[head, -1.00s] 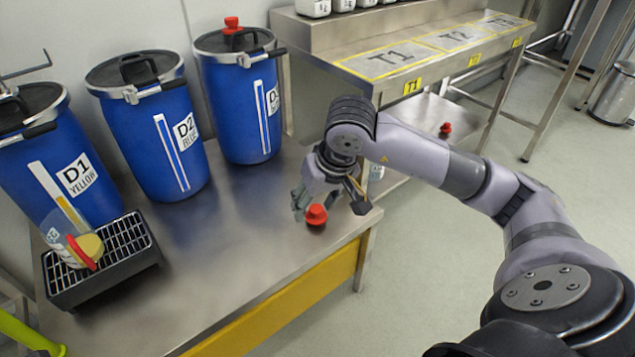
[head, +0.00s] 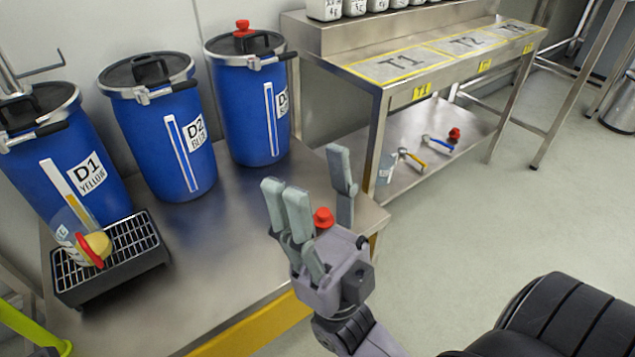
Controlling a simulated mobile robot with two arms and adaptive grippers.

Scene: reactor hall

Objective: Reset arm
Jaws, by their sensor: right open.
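My right gripper (head: 311,174) is open, low in the middle of the head view, with its fingers pointing up and spread. It is in front of the right end of the steel table (head: 220,240). A red knob-shaped piece (head: 323,217) shows between the fingers, just above the palm. Its lower part is hidden by the hand, and the fingers are not closed on it. My left gripper is not in view.
Blue drums D1 (head: 60,160), D2 (head: 160,135) and a third (head: 248,100) stand along the wall. Tools (head: 411,159) lie on the right bench's lower shelf.

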